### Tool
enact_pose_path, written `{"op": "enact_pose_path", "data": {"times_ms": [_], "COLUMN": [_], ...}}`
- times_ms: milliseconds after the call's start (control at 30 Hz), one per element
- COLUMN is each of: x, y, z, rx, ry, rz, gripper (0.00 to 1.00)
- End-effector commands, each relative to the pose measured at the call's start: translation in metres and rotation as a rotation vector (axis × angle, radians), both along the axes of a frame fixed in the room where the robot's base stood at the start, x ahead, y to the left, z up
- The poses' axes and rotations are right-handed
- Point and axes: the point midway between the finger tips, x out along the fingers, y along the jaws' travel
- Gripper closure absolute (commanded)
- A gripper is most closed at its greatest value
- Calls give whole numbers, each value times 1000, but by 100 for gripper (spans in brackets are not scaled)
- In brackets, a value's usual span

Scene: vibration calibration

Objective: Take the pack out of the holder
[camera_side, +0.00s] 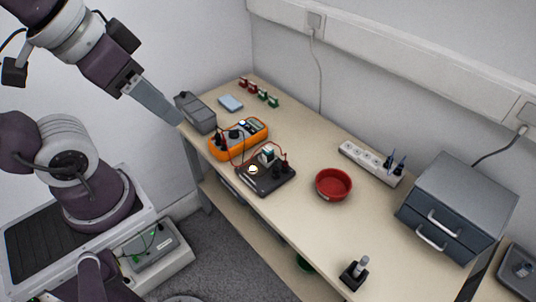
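My gripper (176,119) is at the upper left, above the table's left end, with its grey fingers pointing down to the right. The fingers overlap in this view, so the gap between them is hidden. A black base (266,180) stands near the table's front edge with a small white and green block (268,153) upright on it; this may be the holder and the pack, but I cannot tell for sure. My gripper is to the left of it and apart from it. A round white part (253,170) and leads also show on the base.
An orange meter (239,139) with leads and a dark grey case (195,113) stand left of the base. A red bowl (333,184), a power strip (370,162) and a grey drawer unit (457,208) are to the right. A small black stand (354,275) is near the front edge.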

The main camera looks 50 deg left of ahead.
Motion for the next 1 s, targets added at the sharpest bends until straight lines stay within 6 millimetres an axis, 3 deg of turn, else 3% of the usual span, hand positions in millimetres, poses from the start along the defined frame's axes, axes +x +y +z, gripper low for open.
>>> {"op": "enact_pose_path", "data": {"times_ms": [300, 367, 467, 567, 600, 733, 867, 1000], "x": [4, 19, 71, 137, 160, 225, 261, 268], "y": [1, 6, 22, 45, 53, 75, 84, 83], "z": [0, -2, -14, -42, -57, -121, -195, -267], "rx": [6, 26, 94, 172, 196, 229, 193, 104], "ry": [0, -4, -23, -54, -69, -133, -232, -381], "rz": [0, -1, -20, -76, -105, -214, -296, -297], "gripper": [49, 49, 49, 49, 49, 49, 49, 49]}}
